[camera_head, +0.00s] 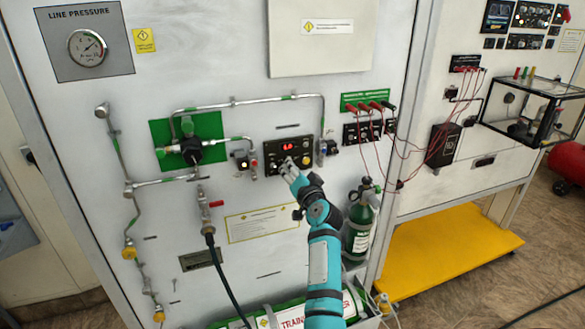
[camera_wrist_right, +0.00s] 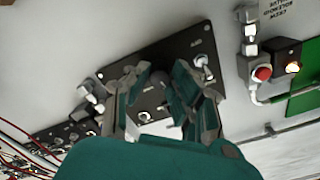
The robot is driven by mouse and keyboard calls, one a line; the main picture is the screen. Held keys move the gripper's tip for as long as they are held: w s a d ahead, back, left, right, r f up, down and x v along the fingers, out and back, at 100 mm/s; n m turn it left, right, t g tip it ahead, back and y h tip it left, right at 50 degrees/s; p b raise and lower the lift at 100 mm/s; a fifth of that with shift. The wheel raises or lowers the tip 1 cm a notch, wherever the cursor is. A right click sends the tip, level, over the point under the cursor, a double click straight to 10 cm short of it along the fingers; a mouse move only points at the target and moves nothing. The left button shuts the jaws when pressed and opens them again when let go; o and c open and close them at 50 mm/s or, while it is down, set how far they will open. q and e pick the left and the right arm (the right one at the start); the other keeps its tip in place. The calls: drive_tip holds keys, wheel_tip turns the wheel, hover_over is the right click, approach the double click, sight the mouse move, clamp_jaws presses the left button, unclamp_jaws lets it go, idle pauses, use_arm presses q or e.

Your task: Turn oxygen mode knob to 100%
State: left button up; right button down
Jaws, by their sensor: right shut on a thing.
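The black oxygen control panel (camera_head: 271,149) with a lit red display (camera_head: 288,147) is on the pale front of the trainer. My right gripper (camera_head: 288,166) reaches up from below to the lower middle of this panel. In the right wrist view, which shows the panel (camera_wrist_right: 202,43) upside down, the right gripper (camera_wrist_right: 160,88) has its two fingers on either side of a dark knob (camera_wrist_right: 159,79) and is shut on it. The fingers partly cover the knob, and its pointer and setting cannot be read. My left gripper is not in view.
Metal pipes (camera_head: 262,99) frame the panel above and at the left. A green cylinder (camera_head: 358,228) stands at lower right. Red cables (camera_head: 371,150) hang to the panel's right.

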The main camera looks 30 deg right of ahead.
drive_tip(key=shift+r+m+p, duration=0.1)
drive_tip(key=shift+m+p, duration=0.25)
drive_tip(key=shift+m, duration=0.95)
drive_tip(key=c, duration=1.1)
unclamp_jaws()
drive_tip(key=shift+c, duration=0.2)
drive_tip(key=v, duration=0.7)
drive_tip(key=shift+s, duration=0.2)
